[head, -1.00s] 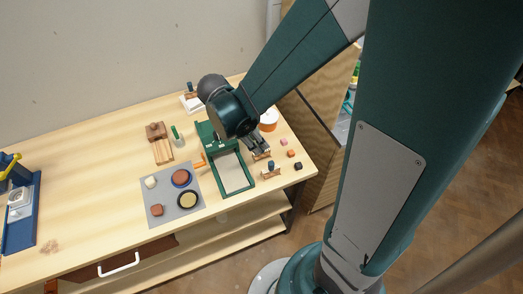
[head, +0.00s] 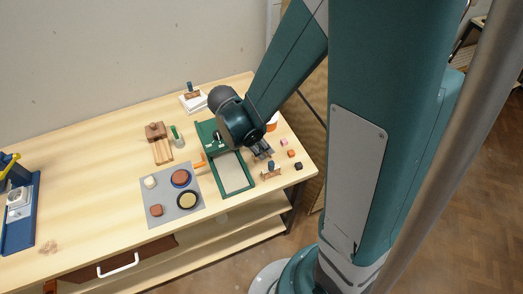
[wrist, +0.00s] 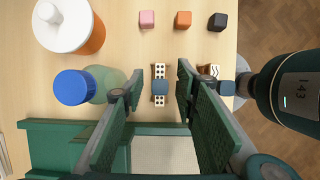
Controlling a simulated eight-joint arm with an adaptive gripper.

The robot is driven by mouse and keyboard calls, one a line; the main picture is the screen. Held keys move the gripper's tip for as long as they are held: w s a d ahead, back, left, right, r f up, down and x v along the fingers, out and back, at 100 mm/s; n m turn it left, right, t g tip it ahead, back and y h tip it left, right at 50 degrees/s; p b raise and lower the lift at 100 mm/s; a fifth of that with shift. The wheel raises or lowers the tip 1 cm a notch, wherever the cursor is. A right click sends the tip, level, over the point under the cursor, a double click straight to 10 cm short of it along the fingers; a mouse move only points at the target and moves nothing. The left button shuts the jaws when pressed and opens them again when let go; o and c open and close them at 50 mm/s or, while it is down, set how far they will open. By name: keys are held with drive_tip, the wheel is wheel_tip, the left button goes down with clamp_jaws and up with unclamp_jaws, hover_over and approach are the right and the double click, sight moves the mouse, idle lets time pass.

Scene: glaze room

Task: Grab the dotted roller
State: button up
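The dotted roller (wrist: 159,71), pale wood with dark dots and a blue handle, stands on the table in the wrist view. It lies between the two fingers of my gripper (wrist: 160,76), which are spread with a gap on each side of it. In the head view my gripper (head: 263,150) is low over the table beside the green tray, and it mostly hides the dotted roller. A second roller (wrist: 210,71) with a zigzag pattern and blue handle is just right of the right finger, partly covered by it; it also shows in the head view (head: 271,171).
A green-framed tray (head: 252,185) is close by. A blue-capped bottle (wrist: 74,87) and a white-topped orange jar (wrist: 88,30) stand left of my gripper. Pink (wrist: 147,19), orange (wrist: 183,20) and black (wrist: 217,21) cubes lie beyond. The table edge is near.

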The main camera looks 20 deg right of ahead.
drive_tip(key=shift+c, duration=0.6)
clamp_jaws()
drive_tip(key=shift+r, duration=0.15)
drive_tip(key=shift+r+p, duration=0.6)
drive_tip(key=shift+r, duration=4.25)
